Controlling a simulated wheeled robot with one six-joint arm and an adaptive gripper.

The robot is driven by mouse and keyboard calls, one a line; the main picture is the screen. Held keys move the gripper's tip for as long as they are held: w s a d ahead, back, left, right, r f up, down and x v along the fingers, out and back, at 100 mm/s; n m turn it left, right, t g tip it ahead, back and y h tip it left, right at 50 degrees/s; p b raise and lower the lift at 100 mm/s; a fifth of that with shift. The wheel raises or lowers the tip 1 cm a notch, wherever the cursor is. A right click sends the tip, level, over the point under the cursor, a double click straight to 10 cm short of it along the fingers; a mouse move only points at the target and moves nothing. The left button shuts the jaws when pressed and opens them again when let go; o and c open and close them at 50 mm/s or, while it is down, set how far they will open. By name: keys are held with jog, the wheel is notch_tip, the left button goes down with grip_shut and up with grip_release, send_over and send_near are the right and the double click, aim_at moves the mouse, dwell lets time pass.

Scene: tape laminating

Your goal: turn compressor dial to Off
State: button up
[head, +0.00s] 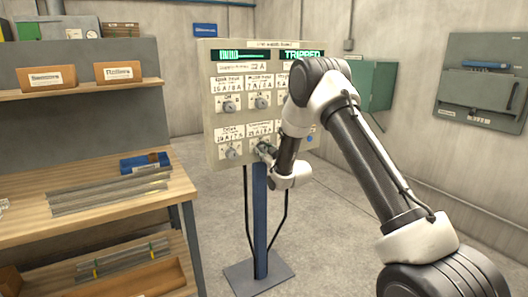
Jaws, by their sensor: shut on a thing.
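A beige control panel (212,115) stands upright on a blue post. It carries rows of grey dials under small white labels. Two upper dials, left (228,106) and middle (261,103), and the lower left dial (232,153) show clearly. My gripper (264,151) is at the lower middle dial, shut on it. The gripper covers most of that dial, so its pointer position is hidden. The label above it is too small to read surely, so I cannot tell if it is the compressor dial. My arm hides much of the panel's right side. A green display (302,54) reads "TRIPPED".
A wooden workbench (25,228) with metal bars and a blue box (146,162) stands at the left. A green cabinet (376,85) and a grey wall box (484,82) are behind at the right. The concrete floor right of the panel's base plate (259,281) is clear.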

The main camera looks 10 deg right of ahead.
jog(key=o, duration=1)
jog(key=shift+o, duration=0.2)
jog(key=v, duration=1.2)
